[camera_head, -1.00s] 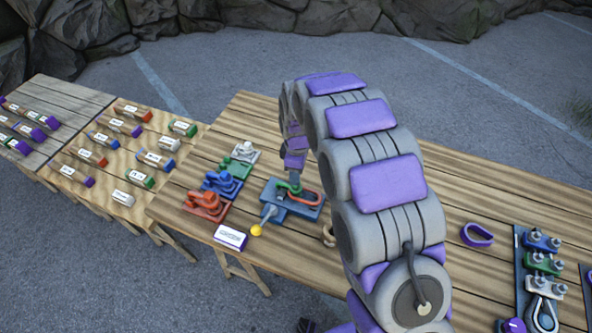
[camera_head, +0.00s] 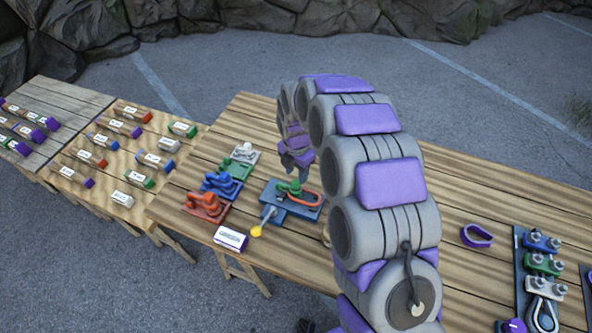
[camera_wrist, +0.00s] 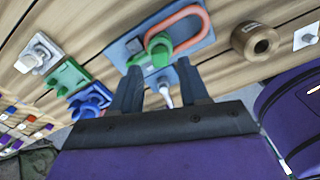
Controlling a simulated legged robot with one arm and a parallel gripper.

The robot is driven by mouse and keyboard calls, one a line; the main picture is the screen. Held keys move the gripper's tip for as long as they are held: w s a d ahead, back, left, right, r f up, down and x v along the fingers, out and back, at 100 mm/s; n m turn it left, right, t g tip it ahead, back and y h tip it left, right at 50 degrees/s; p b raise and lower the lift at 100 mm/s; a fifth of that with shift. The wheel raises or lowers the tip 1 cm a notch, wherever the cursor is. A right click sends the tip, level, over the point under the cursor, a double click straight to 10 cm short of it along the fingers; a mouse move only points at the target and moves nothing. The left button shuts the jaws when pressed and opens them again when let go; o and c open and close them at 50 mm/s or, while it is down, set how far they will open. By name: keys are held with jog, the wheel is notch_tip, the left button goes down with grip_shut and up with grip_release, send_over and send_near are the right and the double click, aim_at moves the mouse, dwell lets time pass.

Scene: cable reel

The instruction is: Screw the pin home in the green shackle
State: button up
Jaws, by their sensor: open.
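The green shackle (camera_head: 291,188) sits on a blue fixture plate (camera_head: 300,208) on the table, with an orange-red loop (camera_head: 312,198) running from it. In the wrist view the green shackle (camera_wrist: 158,46) lies just beyond my fingertips, in front of the orange loop (camera_wrist: 190,18). My gripper (camera_head: 297,168) is above and behind the fixture in the head view, apart from the shackle. Its two dark fingers are spread and nothing is between them (camera_wrist: 150,76). How far the pin is screwed in cannot be told.
White (camera_head: 244,153), green (camera_head: 236,168), blue (camera_head: 221,184) and red (camera_head: 206,206) stations stand left of the fixture. A yellow-ended lever (camera_head: 257,230) juts from its front. A brown ring (camera_wrist: 256,41) lies nearby. A purple loop (camera_head: 477,235) lies on the right.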

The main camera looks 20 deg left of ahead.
aim_at(296, 182)
jog(key=shift+f, duration=0.1)
jog(key=shift+s+f, duration=0.2)
jog(key=shift+f, duration=1.95)
grip_shut()
